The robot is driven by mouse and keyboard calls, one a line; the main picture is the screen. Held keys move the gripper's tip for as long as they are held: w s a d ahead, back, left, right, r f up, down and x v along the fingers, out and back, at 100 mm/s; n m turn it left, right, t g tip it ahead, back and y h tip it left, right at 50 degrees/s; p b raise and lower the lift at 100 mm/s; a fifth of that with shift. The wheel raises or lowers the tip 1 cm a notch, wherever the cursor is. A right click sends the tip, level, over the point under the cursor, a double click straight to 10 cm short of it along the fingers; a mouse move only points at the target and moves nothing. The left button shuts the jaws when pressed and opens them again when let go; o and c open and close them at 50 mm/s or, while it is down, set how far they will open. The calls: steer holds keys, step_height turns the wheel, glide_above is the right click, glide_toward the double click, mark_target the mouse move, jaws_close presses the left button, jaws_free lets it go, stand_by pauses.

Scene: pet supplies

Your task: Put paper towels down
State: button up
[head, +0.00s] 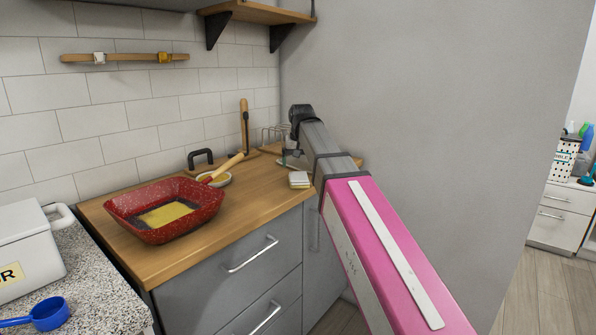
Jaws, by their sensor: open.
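My gripper (292,158) is over the far right end of the wooden counter, open, with its fingers pointing down and nothing visible between them. A small pale folded stack (299,180), perhaps the paper towels, lies flat on the counter just in front of and below my gripper. It looks apart from the fingers. Its details are too small to tell. My arm hides part of the counter's right end.
A red speckled pan (165,210) stands on the wooden counter (245,220). A wooden-handled tool and a wire rack (274,135) are behind. A white box (25,250) and blue scoop (47,313) are at the lower left. A grey wall (430,100) closes the right side.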

mark_target(300, 175)
step_height(300, 175, up, 8)
steer(key=s, duration=0.1)
steer(key=shift+s+d+f, duration=0.15)
steer(key=shift+s+d, duration=0.05)
steer(key=shift+s, duration=0.05)
